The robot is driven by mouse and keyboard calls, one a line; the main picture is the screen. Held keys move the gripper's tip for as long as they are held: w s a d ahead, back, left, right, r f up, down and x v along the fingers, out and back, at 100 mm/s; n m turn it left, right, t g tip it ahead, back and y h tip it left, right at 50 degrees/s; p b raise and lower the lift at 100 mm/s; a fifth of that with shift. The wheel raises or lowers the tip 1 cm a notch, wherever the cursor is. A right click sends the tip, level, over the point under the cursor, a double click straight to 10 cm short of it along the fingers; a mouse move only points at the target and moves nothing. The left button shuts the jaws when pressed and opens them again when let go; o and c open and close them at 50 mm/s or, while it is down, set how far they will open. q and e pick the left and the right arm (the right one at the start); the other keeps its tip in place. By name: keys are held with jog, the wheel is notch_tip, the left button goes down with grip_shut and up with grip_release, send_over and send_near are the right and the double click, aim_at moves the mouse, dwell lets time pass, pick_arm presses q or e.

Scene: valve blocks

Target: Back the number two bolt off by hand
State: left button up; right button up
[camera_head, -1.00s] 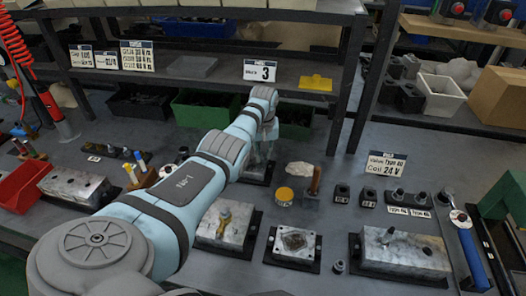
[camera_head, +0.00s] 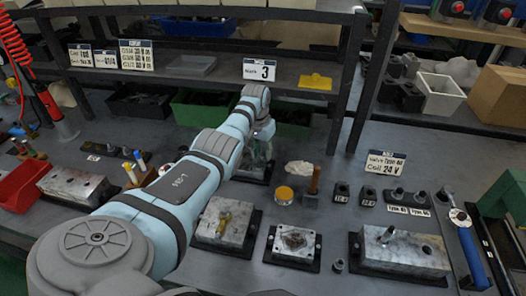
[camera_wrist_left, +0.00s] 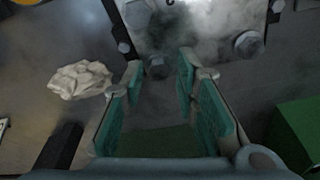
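A grey metal block stands upright on a dark base (camera_head: 250,178) behind the row of parts in the head view, partly hidden by my left arm. In the left wrist view this block (camera_wrist_left: 195,30) fills the top, with a hex bolt (camera_wrist_left: 248,44) at its lower right corner and another bolt (camera_wrist_left: 157,67) at its lower edge. A dark mark at the top edge is cut off, so I cannot read the bolt numbers. My left gripper (camera_wrist_left: 160,75) is open, its teal pads apart on either side of the lower-edge bolt; contact is unclear. My right gripper is out of view.
A crumpled pale rag (camera_head: 299,168), a yellow-lidded tin (camera_head: 284,195) and a brown-handled tool (camera_head: 314,180) stand right of the block. Valve blocks (camera_head: 404,250) sit nearer on the bench. A shelf (camera_head: 210,78) and a green bin (camera_head: 200,108) are behind.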

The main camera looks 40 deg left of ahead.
pick_arm(q)
jog(key=m, duration=0.4)
jog(key=shift+h, duration=0.3)
grip_shut()
jog(key=n, duration=0.5)
jog(key=shift+d+y, duration=0.1)
jog(key=shift+y, duration=0.3)
jog(key=n, duration=0.6)
jog(key=shift+g+y, duration=0.3)
jog(key=shift+y, duration=0.1)
grip_release()
